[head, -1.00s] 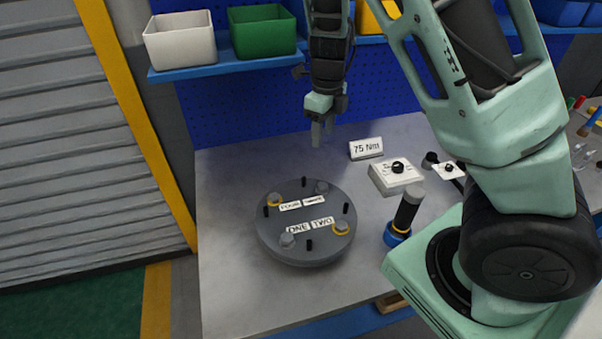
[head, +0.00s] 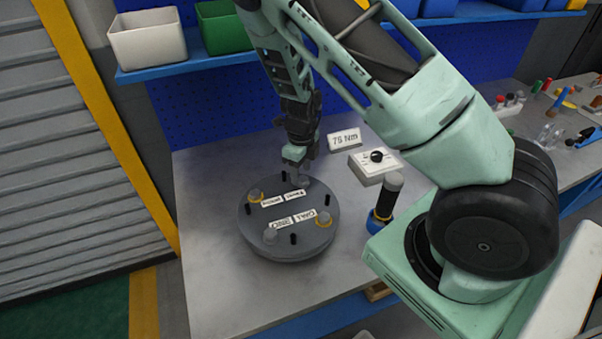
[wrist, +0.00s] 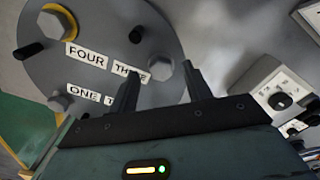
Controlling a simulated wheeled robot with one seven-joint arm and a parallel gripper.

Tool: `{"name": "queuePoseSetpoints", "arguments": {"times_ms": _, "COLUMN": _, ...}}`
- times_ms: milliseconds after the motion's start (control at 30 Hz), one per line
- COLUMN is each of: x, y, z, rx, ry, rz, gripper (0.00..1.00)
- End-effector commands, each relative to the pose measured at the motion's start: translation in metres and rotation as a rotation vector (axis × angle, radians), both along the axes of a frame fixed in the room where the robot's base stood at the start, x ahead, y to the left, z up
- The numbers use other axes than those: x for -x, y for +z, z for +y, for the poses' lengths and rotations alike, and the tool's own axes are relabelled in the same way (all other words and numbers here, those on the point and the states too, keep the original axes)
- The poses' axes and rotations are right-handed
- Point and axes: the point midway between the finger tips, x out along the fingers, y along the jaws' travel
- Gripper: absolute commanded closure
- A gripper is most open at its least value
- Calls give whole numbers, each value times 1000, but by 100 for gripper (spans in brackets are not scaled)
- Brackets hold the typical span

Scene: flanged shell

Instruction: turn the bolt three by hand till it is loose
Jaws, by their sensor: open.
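Bolt three (wrist: 160,68) is a grey hex head without a yellow ring, near the edge of the round grey flanged cover (head: 288,250). Its label, THREE (wrist: 126,73), is partly hidden by a finger. My gripper (wrist: 164,74) is open, and bolt three shows between its two fingertips in the wrist view. I cannot tell whether the fingers touch it. In the head view my gripper (head: 297,176) is low over the cover's far edge, beside bolt three (head: 304,183), which it partly hides.
Bolt four (head: 254,196) and bolt two (head: 324,220) have yellow rings; bolt one (head: 270,237) has none. Black studs (head: 293,239) stick up between the bolts. A black-handled tool (head: 387,197), a dial box (head: 375,165) and a 75 Nm sign (head: 344,139) stand to the right.

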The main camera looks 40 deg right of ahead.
Motion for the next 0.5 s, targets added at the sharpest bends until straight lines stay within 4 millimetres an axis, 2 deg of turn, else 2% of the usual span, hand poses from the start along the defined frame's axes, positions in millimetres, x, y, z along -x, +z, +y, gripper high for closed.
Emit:
{"name": "queuePoseSetpoints", "arguments": {"times_ms": 200, "x": 0, "y": -16, "z": 0, "rx": 1, "ry": 1, "rz": 0, "gripper": 51}}
{"name": "queuePoseSetpoints", "arguments": {"times_ms": 467, "x": 0, "y": -17, "z": 0, "rx": 1, "ry": 1, "rz": -1, "gripper": 51}}
{"name": "queuePoseSetpoints", "arguments": {"times_ms": 500, "x": 0, "y": -17, "z": 0, "rx": 1, "ry": 1, "rz": -1, "gripper": 54}}
